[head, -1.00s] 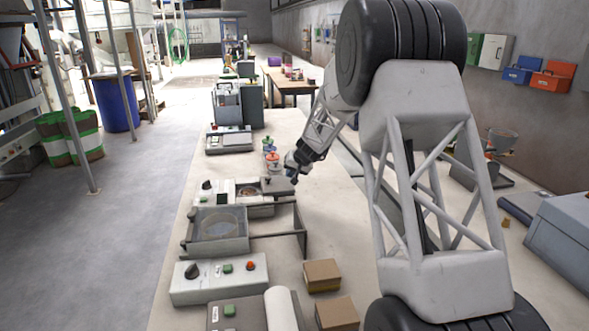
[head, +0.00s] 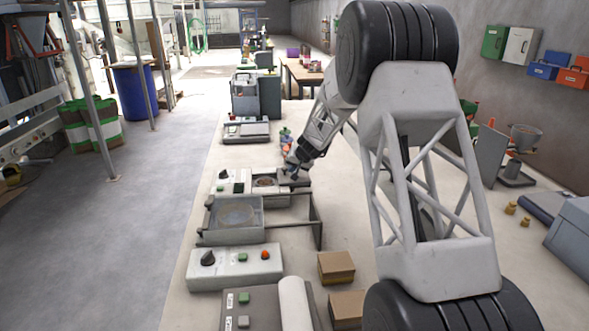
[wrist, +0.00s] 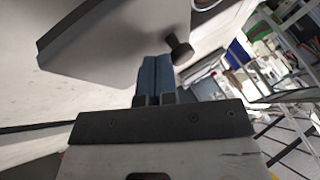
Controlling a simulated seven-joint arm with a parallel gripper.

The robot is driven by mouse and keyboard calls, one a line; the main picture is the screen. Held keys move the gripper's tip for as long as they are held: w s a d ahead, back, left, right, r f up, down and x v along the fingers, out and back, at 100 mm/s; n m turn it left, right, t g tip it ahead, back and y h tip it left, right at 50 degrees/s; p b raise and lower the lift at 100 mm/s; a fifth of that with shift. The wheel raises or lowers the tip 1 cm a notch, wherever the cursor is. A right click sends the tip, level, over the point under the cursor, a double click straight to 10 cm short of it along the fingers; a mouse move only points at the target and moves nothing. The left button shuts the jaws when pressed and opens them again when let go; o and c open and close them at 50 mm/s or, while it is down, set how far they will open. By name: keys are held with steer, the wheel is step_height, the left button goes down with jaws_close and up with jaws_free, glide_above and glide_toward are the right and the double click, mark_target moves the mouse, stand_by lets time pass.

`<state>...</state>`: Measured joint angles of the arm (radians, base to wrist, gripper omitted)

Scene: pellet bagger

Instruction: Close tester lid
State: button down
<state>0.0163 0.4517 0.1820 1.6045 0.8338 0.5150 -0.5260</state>
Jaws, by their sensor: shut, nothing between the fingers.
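The tester (head: 234,182) is a small pale box on the bench, with a black knob, a green button and a round pan (head: 265,182) showing in its open chamber. Its grey lid (head: 296,180) stands open on the chamber's right side. My gripper (head: 291,174) is at the lid's far edge in the head view. In the wrist view my gripper's blue fingers (wrist: 155,68) are together and empty. A grey plate with a black knob (wrist: 178,50), likely the lid, is just beyond them. I cannot tell whether the fingers touch it.
Nearer on the bench stand a grey framed device with a round dish (head: 236,215), a white control box (head: 235,267) and cardboard boxes (head: 336,267). A dark frame (head: 317,220) stands up right of the dish device. Small bottles (head: 286,138) and another instrument (head: 246,132) are behind.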

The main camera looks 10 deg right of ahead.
steer(key=shift+a, duration=0.1)
steer(key=a, duration=1.2)
steer(key=shift+a, duration=0.1)
steer(key=shift+s+d, duration=0.15)
steer(key=shift+d, duration=0.35)
steer(key=d, duration=0.3)
steer(key=shift+s+d, duration=0.2)
steer(key=shift+s, duration=0.2)
steer(key=v, duration=1)
